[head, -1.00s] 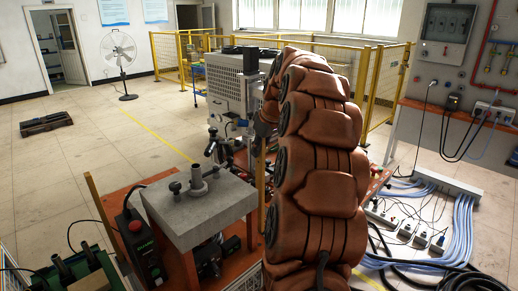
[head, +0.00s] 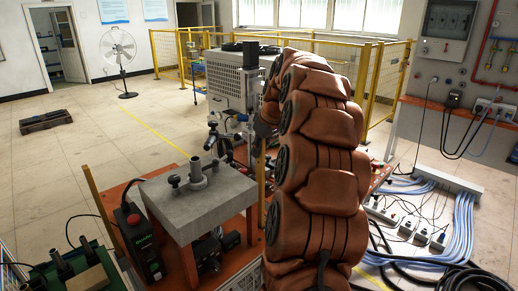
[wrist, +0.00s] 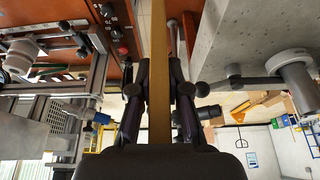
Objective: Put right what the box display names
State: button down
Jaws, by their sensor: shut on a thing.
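The box (head: 139,244) stands left of the grey-topped table (head: 205,212). It is dark with a red button and a small green display, whose text is too small to read. In the wrist view my gripper (wrist: 160,92) is shut on a thin yellow-brown bar (wrist: 160,60) that runs straight between its fingers. A similar yellow upright (head: 261,178) shows beside my arm in the head view, where the gripper itself is hidden. The table's short metal tube (head: 196,170) has clamp knobs beside it, and the tabletop (wrist: 232,45) is close to the right of my gripper.
A grey vented machine (head: 232,85) stands behind the table. Green equipment (head: 65,270) is at the lower left. Cables (head: 455,215) and a power strip (head: 448,181) lie at the right. Open floor (head: 70,180) lies to the left.

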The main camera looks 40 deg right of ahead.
aim_at(257, 163)
jog(key=shift+f+b, duration=1.2)
jog(key=shift+f, duration=0.55)
jog(key=c, duration=1.1)
grip_release()
jog(key=shift+o, duration=0.2)
jog(key=shift+r, duration=0.1)
jog(key=v, duration=1.2)
jog(key=shift+a, duration=0.1)
